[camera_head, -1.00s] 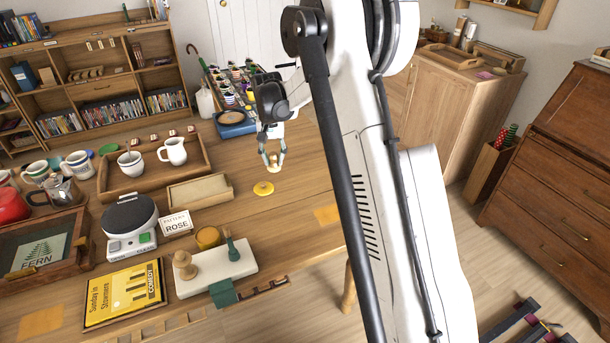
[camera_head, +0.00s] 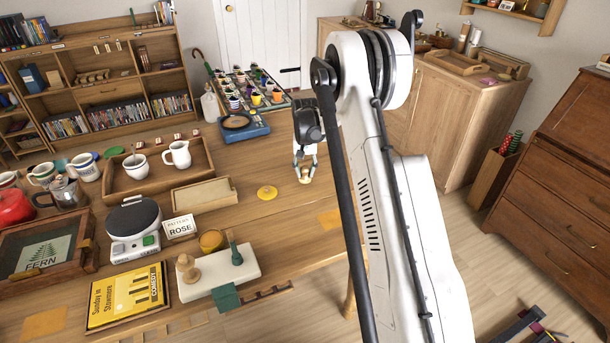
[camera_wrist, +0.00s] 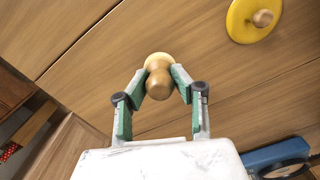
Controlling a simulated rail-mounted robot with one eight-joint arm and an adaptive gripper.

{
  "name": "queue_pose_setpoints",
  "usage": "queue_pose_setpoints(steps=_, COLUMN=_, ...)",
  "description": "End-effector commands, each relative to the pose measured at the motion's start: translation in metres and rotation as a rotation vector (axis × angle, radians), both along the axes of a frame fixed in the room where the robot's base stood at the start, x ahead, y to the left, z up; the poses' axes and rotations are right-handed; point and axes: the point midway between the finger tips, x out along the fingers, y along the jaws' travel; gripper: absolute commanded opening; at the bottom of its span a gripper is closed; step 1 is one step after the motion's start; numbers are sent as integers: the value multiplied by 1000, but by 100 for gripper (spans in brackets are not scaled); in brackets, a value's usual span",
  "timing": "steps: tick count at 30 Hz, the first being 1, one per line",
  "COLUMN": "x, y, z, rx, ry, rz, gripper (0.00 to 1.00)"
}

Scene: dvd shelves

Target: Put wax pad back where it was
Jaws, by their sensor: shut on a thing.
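My gripper (camera_head: 306,170) is shut on a small wooden knob-handled piece (camera_head: 305,178) with a pale round end, over the right part of the table. In the wrist view the fingertips (camera_wrist: 160,80) grip this piece (camera_wrist: 159,88) from both sides. I cannot tell whether it touches the table. A yellow disc with a wooden knob (camera_head: 267,192) lies to its left; it also shows at the top right of the wrist view (camera_wrist: 242,22). A round yellow-orange tin (camera_head: 211,240) stands farther left. I cannot tell for sure which of these is the wax pad.
A white slab (camera_head: 218,276) bears a wooden stamp and a green-handled tool. A shallow tray (camera_head: 203,194), a scale (camera_head: 133,226) and a ROSE card (camera_head: 179,226) stand on the left. A blue device (camera_head: 242,128) is behind. Table around my gripper is mostly clear.

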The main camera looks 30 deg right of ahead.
Motion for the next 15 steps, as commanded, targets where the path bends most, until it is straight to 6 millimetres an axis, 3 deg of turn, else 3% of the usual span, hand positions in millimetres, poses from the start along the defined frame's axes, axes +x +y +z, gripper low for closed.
queue_pose_setpoints(steps=4, x=0, y=0, z=-17, rx=0, ry=0, rz=0, gripper=2)
queue_pose_setpoints(steps=15, x=0, y=0, z=-21, rx=0, ry=0, rz=0, gripper=2)
